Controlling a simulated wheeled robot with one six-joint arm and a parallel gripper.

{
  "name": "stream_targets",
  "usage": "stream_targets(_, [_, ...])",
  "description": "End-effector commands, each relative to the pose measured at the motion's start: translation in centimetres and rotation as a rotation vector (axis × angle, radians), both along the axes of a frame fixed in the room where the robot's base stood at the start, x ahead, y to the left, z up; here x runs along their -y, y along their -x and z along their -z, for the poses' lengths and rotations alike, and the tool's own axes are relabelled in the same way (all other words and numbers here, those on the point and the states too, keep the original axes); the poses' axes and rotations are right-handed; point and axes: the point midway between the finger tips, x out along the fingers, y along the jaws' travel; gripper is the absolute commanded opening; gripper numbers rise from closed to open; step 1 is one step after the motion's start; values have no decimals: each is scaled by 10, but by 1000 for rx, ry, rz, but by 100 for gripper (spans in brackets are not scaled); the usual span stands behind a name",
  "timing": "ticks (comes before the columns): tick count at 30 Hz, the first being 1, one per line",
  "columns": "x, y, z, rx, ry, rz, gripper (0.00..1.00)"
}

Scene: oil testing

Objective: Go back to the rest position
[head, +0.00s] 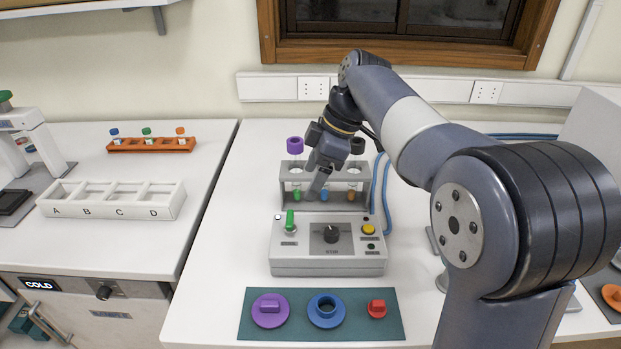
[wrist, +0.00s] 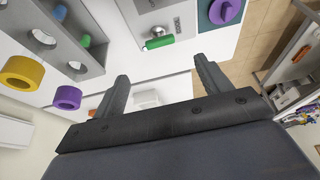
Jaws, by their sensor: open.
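My gripper (head: 318,190) hangs at the front of the grey rack (head: 283,172) on the middle bench, its fingers pointing down. In the wrist view my gripper (wrist: 163,88) has its two fingers wide apart, with nothing held between them. The grey control box (head: 326,266) stands just below it in the head view, with a green-handled switch (head: 290,221) and a black knob (head: 331,233). The green handle also shows in the wrist view (wrist: 158,43), beyond the fingers. My arm covers part of the rack.
A teal mat (head: 250,328) with purple, blue and red pieces lies in front. A white labelled tray (head: 112,208) and an orange vial rack (head: 150,146) stand on the left bench. Blue hoses (head: 388,200) run right.

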Motion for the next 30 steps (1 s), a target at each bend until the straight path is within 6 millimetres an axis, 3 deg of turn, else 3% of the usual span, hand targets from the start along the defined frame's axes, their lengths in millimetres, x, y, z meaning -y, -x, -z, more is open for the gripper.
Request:
stream_targets(10, [-4,0,10,-2,0,-1,73])
stream_targets(24, [-35,3,85,-3,0,0,73])
stream_targets(30, [-42,3,101,0,0,5,73])
